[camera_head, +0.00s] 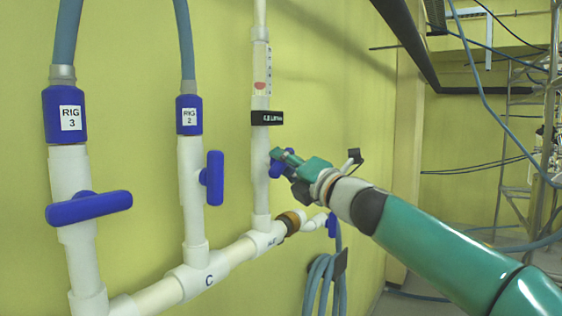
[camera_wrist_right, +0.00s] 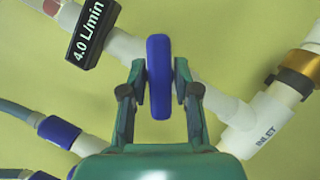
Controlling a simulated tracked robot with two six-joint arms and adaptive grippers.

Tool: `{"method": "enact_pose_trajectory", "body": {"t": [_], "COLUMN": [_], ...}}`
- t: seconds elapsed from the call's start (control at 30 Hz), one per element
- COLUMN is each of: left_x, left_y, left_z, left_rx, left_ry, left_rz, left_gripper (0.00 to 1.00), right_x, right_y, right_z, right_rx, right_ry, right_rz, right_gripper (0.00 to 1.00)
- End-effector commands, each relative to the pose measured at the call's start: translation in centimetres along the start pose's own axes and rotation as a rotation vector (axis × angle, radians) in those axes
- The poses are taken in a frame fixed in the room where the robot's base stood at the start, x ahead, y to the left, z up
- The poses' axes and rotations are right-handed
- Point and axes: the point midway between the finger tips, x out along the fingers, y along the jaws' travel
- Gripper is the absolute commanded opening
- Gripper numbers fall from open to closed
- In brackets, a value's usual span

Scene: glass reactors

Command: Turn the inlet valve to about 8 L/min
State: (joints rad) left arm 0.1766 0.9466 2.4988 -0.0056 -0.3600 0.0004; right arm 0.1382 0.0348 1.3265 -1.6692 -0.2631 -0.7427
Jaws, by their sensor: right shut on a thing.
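The inlet valve has a blue handle (camera_head: 276,170) on the white vertical pipe below the flow meter. In the right wrist view the handle (camera_wrist_right: 158,50) stands upright in the picture, across the slanting white pipe. My right gripper (camera_wrist_right: 159,82) is shut on the handle, one finger on each side; in the head view it (camera_head: 286,160) partly hides the handle. The black flow display (camera_wrist_right: 86,35) reads 4.0 L/min; in the head view its text (camera_head: 267,118) is too small to read surely. My left gripper is not in view.
A clear flow tube with a red float (camera_head: 260,86) stands above the display. Pipes labelled RIG 2 (camera_head: 190,118) and RIG 3 (camera_head: 70,118) with blue valves are at left. A coiled blue hose (camera_head: 325,280) hangs below my right arm. Scaffolding (camera_head: 525,150) stands at right.

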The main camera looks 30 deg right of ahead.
Motion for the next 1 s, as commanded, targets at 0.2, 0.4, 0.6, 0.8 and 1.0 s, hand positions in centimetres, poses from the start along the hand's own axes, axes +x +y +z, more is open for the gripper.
{"method": "enact_pose_trajectory", "body": {"t": [0.2, 0.4, 0.6, 0.8, 1.0], "left_x": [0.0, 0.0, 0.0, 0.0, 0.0], "left_y": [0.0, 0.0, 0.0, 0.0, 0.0], "left_z": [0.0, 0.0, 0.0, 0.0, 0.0], "left_rx": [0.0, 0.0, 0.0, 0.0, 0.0], "left_ry": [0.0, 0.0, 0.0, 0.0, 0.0], "left_rz": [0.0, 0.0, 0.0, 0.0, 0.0], "left_gripper": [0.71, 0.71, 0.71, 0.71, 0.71], "right_x": [0.0, 0.0, -1.0, -4.3, -8.5], "right_y": [0.0, 0.0, 0.0, 0.0, -0.1], "right_z": [0.1, 0.1, 0.1, 0.2, 0.1], "right_rx": [-0.001, -0.002, -0.002, -0.002, -0.002], "right_ry": [-0.002, -0.001, -0.002, -0.004, -0.005], "right_rz": [-0.001, -0.001, -0.001, -0.001, -0.002], "right_gripper": [0.48, 0.48, 0.48, 0.48, 0.48]}}
